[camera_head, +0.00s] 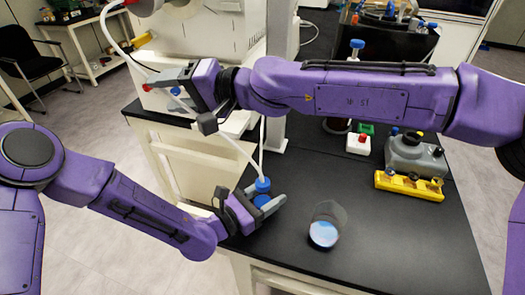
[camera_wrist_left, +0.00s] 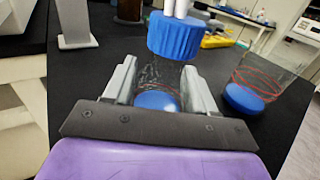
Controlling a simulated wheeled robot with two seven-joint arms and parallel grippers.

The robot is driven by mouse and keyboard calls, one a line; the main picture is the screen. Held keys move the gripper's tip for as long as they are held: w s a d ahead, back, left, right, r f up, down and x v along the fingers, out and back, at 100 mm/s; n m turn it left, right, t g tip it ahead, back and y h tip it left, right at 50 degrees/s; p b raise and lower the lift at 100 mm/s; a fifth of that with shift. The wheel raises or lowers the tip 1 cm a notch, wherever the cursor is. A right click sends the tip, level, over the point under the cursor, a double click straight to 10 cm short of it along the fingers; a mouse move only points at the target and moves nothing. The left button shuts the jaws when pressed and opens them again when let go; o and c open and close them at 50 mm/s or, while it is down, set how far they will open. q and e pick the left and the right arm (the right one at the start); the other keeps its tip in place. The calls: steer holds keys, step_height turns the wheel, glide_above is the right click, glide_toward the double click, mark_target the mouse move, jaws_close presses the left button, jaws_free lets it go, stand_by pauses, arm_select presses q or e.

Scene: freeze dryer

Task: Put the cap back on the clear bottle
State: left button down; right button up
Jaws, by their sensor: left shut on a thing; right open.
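My left gripper (camera_head: 268,204) is shut on the clear bottle, which stands on the dark bench near its left edge. In the left wrist view the clear bottle (camera_wrist_left: 158,74) is between the two fingers, with blue at its base. A ridged blue cap (camera_head: 263,185) with pale tubes sits at the top of the bottle; it also shows in the left wrist view (camera_wrist_left: 176,38). I cannot tell whether it is fully seated. My right gripper (camera_head: 168,80) is open, well above and left of the bottle, near the white tube. Its fingertips are partly hidden.
A clear beaker with blue contents (camera_head: 324,232) stands right of the bottle. The white machine (camera_head: 205,35) is at the back left. The front right bench is clear.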

steer(key=s+f+n+g+h, duration=0.2)
steer(key=s+f+n+g, duration=0.1)
steer(key=n, duration=1)
steer(key=n+g+h, duration=0.1)
steer(key=n+h, duration=1.2)
steer(key=n, duration=1.8)
glide_above(263, 182)
steer(key=a, duration=0.1)
step_height(263, 182, down, 9)
steer(key=shift+s+r, duration=0.1)
steer(key=shift+d+n+h, duration=0.3)
steer(key=shift+d+n, duration=0.2)
steer(key=shift+n, duration=0.3)
step_height(263, 182, down, 8)
steer(key=shift+f, duration=0.1)
